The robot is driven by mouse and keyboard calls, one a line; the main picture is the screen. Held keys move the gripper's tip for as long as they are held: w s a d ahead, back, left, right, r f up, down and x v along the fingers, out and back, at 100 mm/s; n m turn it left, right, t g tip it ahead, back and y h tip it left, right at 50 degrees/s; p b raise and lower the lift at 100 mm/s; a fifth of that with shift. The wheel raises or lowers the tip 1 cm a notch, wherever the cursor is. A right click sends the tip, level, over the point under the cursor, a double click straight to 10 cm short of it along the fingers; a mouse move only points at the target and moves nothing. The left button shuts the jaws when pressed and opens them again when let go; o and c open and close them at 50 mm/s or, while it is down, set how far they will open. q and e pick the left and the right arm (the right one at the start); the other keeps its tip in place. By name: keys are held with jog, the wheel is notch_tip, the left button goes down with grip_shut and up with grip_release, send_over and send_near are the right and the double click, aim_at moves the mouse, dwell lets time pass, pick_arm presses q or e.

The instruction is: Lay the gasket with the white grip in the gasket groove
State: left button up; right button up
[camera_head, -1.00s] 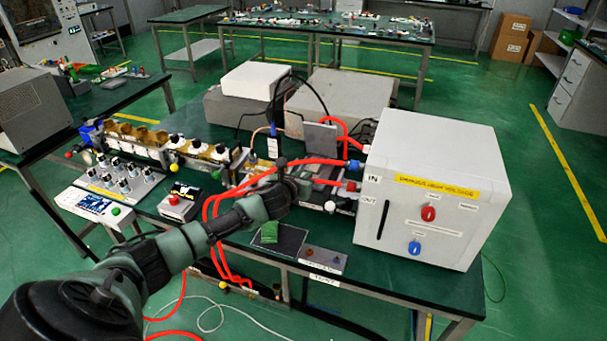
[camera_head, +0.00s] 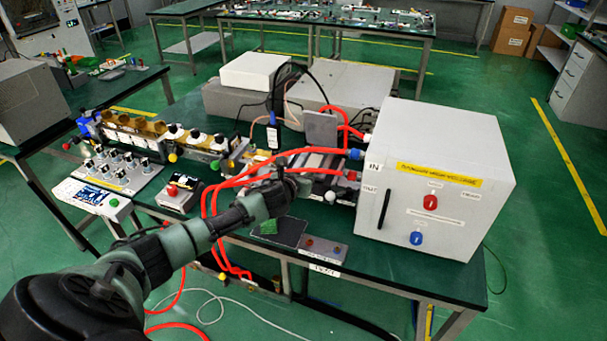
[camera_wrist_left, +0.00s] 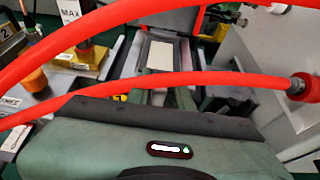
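My left gripper (camera_head: 300,185) is at the end of the arm from the left, low over the bench by the cabinet's left side. In the left wrist view its fingers (camera_wrist_left: 168,98) are small, dark and partly covered by a red hose. I cannot tell how far apart they are or whether they hold anything. Beyond them is a dark rectangular frame with a pale inner face (camera_wrist_left: 160,56); I cannot make out a groove in it. I cannot pick out a gasket with a white grip. My right gripper is not in view.
Red hoses (camera_head: 262,178) cross above and beside my gripper. The large white cabinet (camera_head: 445,243) stands at its right. A dark mat (camera_head: 287,233) with a green piece (camera_head: 268,227) lies in front, partly behind my arm. A row of knobbed parts (camera_head: 197,140) stands left.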

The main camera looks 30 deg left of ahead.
pick_arm(q)
jog(key=shift+o, duration=1)
jog(key=shift+s, duration=0.1)
jog(key=v, duration=0.7)
jog(key=shift+s+d, duration=0.2)
jog(key=shift+s, duration=0.1)
